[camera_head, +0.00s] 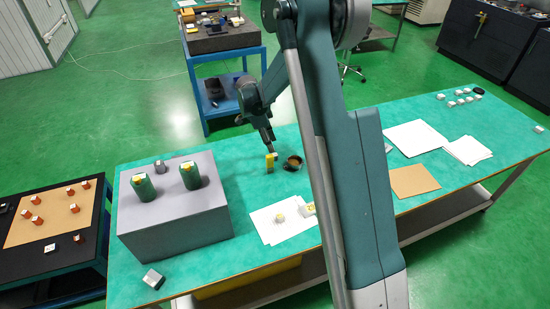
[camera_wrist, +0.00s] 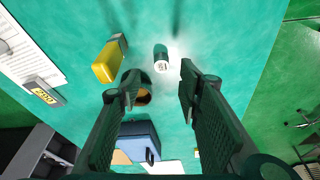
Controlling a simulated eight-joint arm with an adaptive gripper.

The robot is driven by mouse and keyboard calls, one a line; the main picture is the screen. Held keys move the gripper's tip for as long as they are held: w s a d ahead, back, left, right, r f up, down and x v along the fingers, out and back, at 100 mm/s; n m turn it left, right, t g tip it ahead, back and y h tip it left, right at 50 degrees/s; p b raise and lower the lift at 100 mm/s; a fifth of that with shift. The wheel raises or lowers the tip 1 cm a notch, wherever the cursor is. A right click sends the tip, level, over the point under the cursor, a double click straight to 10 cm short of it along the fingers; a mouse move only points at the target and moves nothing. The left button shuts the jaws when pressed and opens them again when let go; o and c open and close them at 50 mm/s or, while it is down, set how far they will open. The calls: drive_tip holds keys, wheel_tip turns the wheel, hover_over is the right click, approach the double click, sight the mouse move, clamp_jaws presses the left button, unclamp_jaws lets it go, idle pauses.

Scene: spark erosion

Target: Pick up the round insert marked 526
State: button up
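My gripper (camera_wrist: 158,76) is open and empty, its two fingers wide apart over the green table top. A small dark green round piece with a white marked end (camera_wrist: 161,60) lies just beyond and between the fingertips, apart from both; its marking is too small to read. A black round dish with an orange-brown inside (camera_wrist: 143,97) is partly hidden behind the left finger. In the head view my gripper (camera_head: 270,143) points down beside a yellow block (camera_head: 269,163) and the black round dish (camera_head: 293,162); I cannot make out the small round piece there.
The yellow block also shows in the wrist view (camera_wrist: 106,64), left of my fingers. A grey box with two green cylinders (camera_head: 170,222) stands on the table's left. White sheets (camera_head: 273,231) lie in front, more sheets (camera_head: 415,137) and a brown board (camera_head: 413,181) to the right.

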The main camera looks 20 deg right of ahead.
sight(275, 155)
drive_tip(key=shift+x, duration=1.3)
drive_tip(key=shift+b+x, duration=0.45)
drive_tip(key=shift+x, duration=2.2)
drive_tip(key=shift+w, duration=0.15)
drive_tip(key=c, duration=1)
